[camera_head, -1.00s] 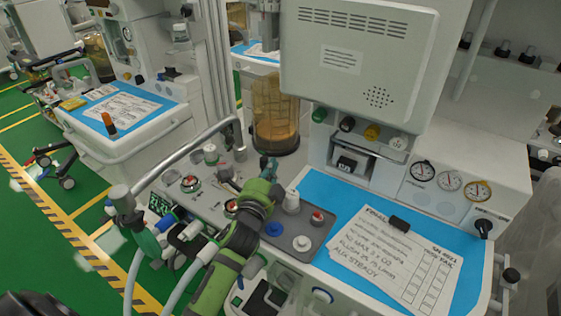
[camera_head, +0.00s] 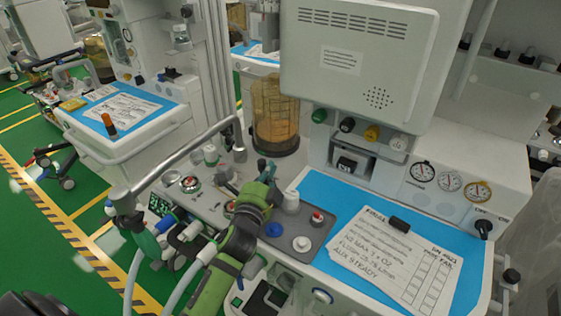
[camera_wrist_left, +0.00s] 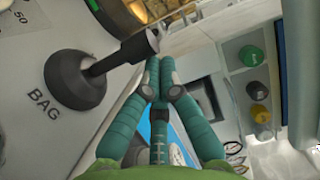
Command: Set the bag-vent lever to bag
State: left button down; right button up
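The bag-vent lever (camera_wrist_left: 120,62) is a black arm on a round dark hub, on a pale panel in the left wrist view. It reaches up and to the right from the hub. The word BAG is printed below the hub. My left gripper (camera_wrist_left: 160,66) has green fingers with their tips close together and nothing visible between them. The tips are just below and right of the lever's free end; I cannot tell whether they touch it. In the head view my left gripper (camera_head: 265,168) is over the cart's panel and partly hides the controls there. My right gripper is not in view.
An amber canister (camera_head: 274,118) stands just behind my left gripper. A metal rail (camera_head: 185,155) and hoses are to its left. A grey tray (camera_head: 290,238) with knobs and a blue mat (camera_head: 330,190) with paper sheets (camera_head: 385,258) lie to its right.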

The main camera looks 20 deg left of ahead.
pick_arm(q)
jog(key=shift+s+a+f+p, duration=0.15)
jog(key=shift+s+f, duration=0.05)
jog(key=shift+s, duration=0.25)
jog(key=shift+s+a+f+p, duration=0.15)
jog(key=shift+s+f, duration=0.05)
jog(key=shift+s, duration=0.25)
dwell(0.9)
jog(key=shift+s, duration=0.2)
jog(key=s, duration=0.3)
jog(key=s+d, duration=0.1)
jog(key=s, duration=0.3)
jog(key=s+d, duration=0.1)
jog(key=s, duration=0.3)
jog(key=shift+s+d, duration=0.15)
jog(key=shift+s, duration=0.1)
